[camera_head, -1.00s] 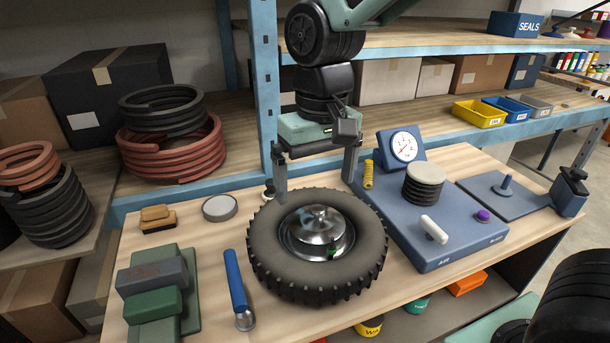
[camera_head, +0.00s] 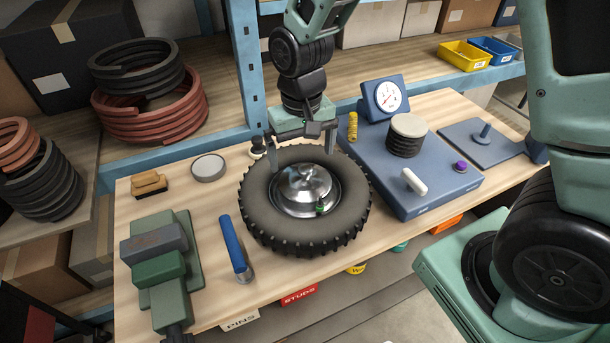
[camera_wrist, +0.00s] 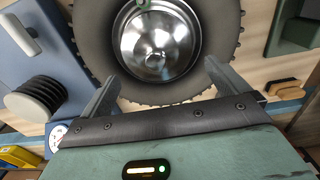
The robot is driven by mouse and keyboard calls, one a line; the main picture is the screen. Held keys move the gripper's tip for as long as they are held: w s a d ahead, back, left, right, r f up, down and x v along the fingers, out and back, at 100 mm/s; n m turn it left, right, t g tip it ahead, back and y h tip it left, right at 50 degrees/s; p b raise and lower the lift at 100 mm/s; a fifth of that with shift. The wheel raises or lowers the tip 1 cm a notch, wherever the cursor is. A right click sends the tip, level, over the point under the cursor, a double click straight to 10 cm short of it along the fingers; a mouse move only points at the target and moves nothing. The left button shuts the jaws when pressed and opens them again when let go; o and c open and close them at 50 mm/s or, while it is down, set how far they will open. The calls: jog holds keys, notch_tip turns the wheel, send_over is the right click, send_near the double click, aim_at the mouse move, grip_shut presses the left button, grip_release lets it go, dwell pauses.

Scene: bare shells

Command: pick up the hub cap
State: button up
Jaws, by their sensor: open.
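The hub cap (camera_head: 305,184) is a shiny silver dome in the centre of a black tyre (camera_head: 262,212) lying flat on the workbench. A small green-tipped valve (camera_head: 320,208) shows at its near edge. My gripper (camera_head: 301,158) is open and empty, fingers pointing down, on the far side of the dome above the tyre. In the wrist view the hub cap (camera_wrist: 158,44) lies just beyond the gap between the spread fingertips (camera_wrist: 162,72). The fingers look apart from the dome; their exact height above the tyre is hard to tell.
A blue gauge stand (camera_head: 430,190) with a white handle stands right of the tyre. A blue shelf post (camera_head: 245,70) rises behind.

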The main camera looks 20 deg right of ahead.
aim_at(306, 169)
jog(key=f, duration=0.1)
jog(key=f+p, duration=0.2)
jog(key=f, duration=0.1)
jog(key=shift+s+d, duration=0.2)
jog(key=shift+d, duration=0.1)
jog(key=shift+f+p, duration=0.3)
jog(key=shift+f, duration=0.35)
jog(key=shift+c, duration=0.2)
jog(key=c, duration=1.4)
jog(key=shift+s+f, duration=0.1)
